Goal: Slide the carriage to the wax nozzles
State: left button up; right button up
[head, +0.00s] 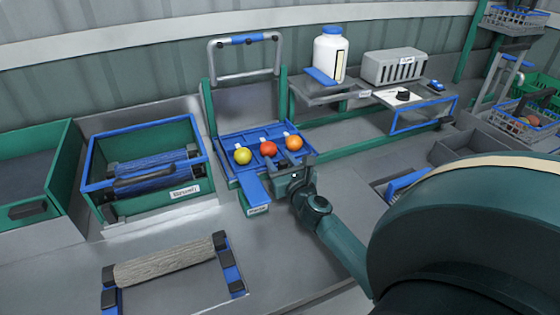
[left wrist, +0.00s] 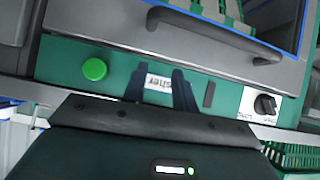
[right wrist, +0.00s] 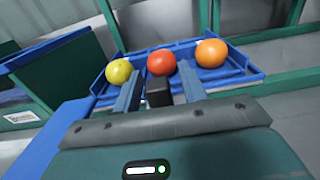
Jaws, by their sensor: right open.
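The carriage (head: 229,138) is a blue tray carrying three round tomatoes, one yellow, one red and one orange, at the middle of the head view. My right gripper (head: 291,173) is at the tray's near right side. In the right wrist view, its fingers (right wrist: 159,88) are apart, with a black block (right wrist: 158,95) between them; contact cannot be told. My left gripper (left wrist: 159,86) is out of the head view. Its fingers are apart and empty before a green panel with a green button (left wrist: 95,69) and a black knob (left wrist: 265,104). I cannot make out the wax nozzles.
A grey-and-blue hoop frame (head: 245,76) stands behind the carriage. A white bottle (head: 328,55) and a grey vented box (head: 393,66) sit on the shelf to the right. A blue-rimmed green bin (head: 187,193) is at left, a brush roller (head: 165,262) in front.

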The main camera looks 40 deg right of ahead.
grip_shut()
dwell(0.5)
